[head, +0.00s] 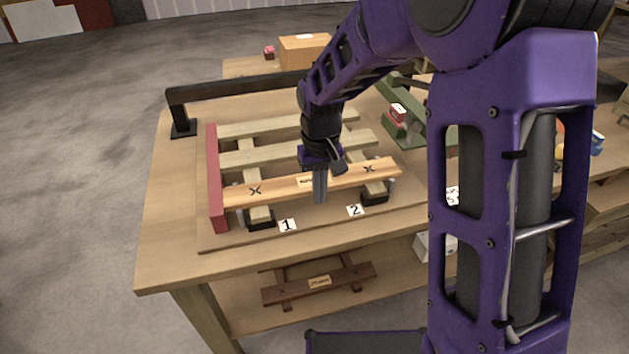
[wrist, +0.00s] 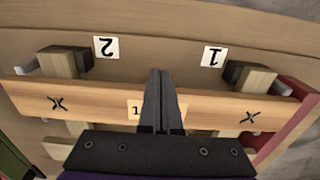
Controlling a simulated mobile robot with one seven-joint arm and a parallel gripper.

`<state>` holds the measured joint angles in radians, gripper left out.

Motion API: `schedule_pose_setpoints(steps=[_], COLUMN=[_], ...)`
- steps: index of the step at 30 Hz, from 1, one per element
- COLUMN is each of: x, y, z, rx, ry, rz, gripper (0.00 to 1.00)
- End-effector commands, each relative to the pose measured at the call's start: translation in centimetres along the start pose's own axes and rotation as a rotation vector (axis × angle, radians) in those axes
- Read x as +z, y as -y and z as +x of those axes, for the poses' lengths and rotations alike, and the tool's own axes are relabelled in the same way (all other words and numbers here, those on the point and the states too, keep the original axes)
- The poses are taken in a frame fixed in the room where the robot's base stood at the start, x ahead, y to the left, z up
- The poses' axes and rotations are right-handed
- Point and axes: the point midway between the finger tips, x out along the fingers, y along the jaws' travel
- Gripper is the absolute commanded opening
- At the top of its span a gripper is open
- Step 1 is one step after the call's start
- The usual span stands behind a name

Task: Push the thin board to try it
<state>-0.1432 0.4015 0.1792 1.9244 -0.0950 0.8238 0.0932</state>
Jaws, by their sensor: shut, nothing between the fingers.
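The thin board (head: 274,187) is a light wooden plank with two black X marks and a small label in its middle. It lies across two supports at the front of a pallet-like frame, and it also shows in the wrist view (wrist: 90,101). My gripper (head: 319,199) is shut and empty, pointing down at the board's middle. In the wrist view its fingertips (wrist: 160,76) overlap the board and partly hide the label. I cannot tell whether the fingers touch the board.
Tags "1" (head: 287,225) and "2" (head: 355,210) lie in front of the supports. A red rail (head: 215,178) stands at the board's left end. A black bar (head: 235,89) spans the back. A dark board assembly (head: 318,284) sits on the lower shelf. A cardboard box (head: 304,51) stands behind.

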Motion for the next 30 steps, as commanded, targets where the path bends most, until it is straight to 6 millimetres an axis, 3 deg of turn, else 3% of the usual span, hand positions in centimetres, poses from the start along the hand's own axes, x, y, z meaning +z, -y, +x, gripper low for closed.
schedule_pose_setpoints(steps=[30], x=[-0.63], y=[-0.01], z=[-0.09], rx=[0.0], ry=[-0.008], rz=[0.0], gripper=[0.0])
